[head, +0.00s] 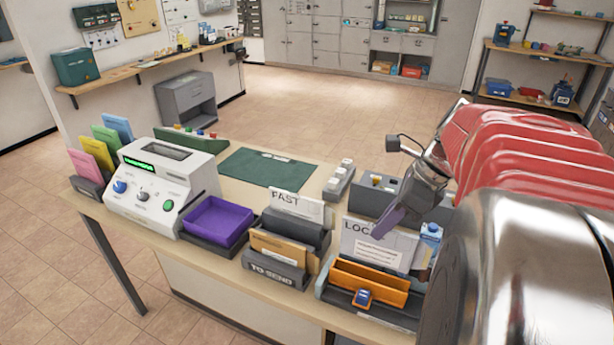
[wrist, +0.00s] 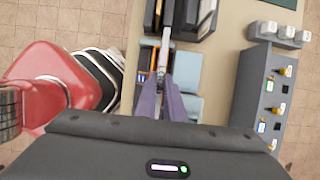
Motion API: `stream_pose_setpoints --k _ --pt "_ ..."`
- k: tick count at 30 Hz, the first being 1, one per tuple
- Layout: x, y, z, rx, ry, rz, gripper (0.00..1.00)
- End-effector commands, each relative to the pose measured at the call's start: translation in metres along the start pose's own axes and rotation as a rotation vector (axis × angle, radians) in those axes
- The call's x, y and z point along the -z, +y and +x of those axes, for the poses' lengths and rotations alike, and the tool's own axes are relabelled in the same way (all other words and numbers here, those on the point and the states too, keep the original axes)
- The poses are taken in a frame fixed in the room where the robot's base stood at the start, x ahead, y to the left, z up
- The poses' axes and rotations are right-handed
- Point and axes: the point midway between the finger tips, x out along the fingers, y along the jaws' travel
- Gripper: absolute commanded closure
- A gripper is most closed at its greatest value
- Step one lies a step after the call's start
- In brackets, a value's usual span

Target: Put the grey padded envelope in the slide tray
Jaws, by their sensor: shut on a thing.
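My gripper (head: 388,222) points down over the LOCAL rack at the right of the table. Its purple fingers (wrist: 162,98) are shut on a thin pale edge in the wrist view, which looks like the grey padded envelope (wrist: 163,62) seen edge-on. In the head view, a pale grey envelope with a white printed label (head: 375,250) is upright below the fingers, in front of the LOCAL sign. I cannot tell whether its lower edge is clear of the rack. An empty purple tray (head: 216,218) on a dark base beside the white machine looks like the slide tray.
Between them stands the FAST and TO SEND rack (head: 290,272) with a brown envelope. The white machine (head: 160,185) is left of the purple tray. A green mat (head: 268,168) lies clear behind.

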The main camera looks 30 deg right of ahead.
Motion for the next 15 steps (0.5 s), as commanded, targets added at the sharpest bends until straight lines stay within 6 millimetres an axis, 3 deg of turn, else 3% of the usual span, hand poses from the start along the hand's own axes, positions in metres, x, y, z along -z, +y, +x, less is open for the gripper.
stream_pose_setpoints --k 15 --pt "0.0020 0.0006 0.0078 -0.003 0.000 -0.002 1.00"
